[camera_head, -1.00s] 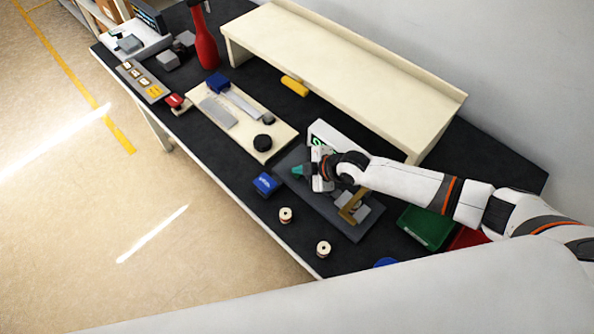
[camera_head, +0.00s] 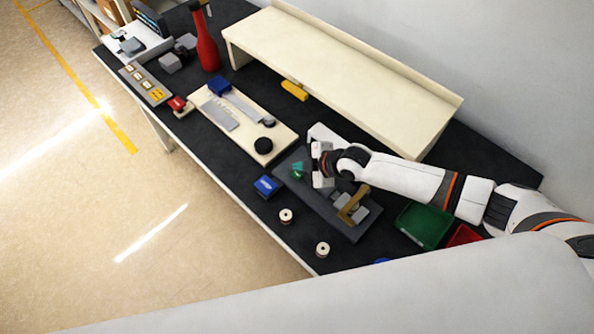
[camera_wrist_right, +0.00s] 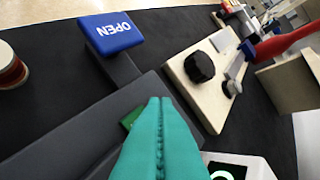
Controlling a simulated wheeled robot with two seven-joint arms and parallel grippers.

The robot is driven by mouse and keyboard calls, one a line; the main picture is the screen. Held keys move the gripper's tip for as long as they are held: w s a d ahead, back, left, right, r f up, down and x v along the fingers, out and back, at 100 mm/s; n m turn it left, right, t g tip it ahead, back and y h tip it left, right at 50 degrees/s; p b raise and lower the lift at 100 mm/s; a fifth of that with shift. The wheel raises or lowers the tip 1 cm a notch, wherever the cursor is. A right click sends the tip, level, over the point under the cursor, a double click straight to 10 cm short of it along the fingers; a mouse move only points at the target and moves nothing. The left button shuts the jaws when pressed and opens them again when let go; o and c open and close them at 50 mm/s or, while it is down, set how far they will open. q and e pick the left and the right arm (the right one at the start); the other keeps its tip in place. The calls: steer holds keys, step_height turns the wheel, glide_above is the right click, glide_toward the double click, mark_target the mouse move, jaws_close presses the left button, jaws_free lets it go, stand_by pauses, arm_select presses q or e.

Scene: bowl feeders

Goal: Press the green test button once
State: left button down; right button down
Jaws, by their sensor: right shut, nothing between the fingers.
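The green test button (camera_head: 298,175) sits on the dark grey fixture plate (camera_head: 316,208), just by my right fingertips in the head view. In the right wrist view only a corner of the green button (camera_wrist_right: 131,117) shows; the rest is hidden behind the teal fingers. My right gripper (camera_head: 298,166) is shut and empty, with its teal fingertips close to the button. I cannot tell whether they touch it. The shut fingers also fill the lower middle of the right wrist view (camera_wrist_right: 160,105). My left gripper is not in view.
A brass-coloured lever (camera_head: 353,202) is on the same plate. A blue OPEN block (camera_head: 267,186), spools (camera_head: 286,216) and a beige board (camera_head: 235,126) lie nearby. A long beige shelf (camera_head: 340,75) stands behind.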

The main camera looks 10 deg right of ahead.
mark_target(301, 177)
step_height(301, 177, up, 4)
steer(key=shift+f+p, duration=0.25)
steer(key=shift+p, duration=0.9)
steer(key=shift+f, duration=0.1)
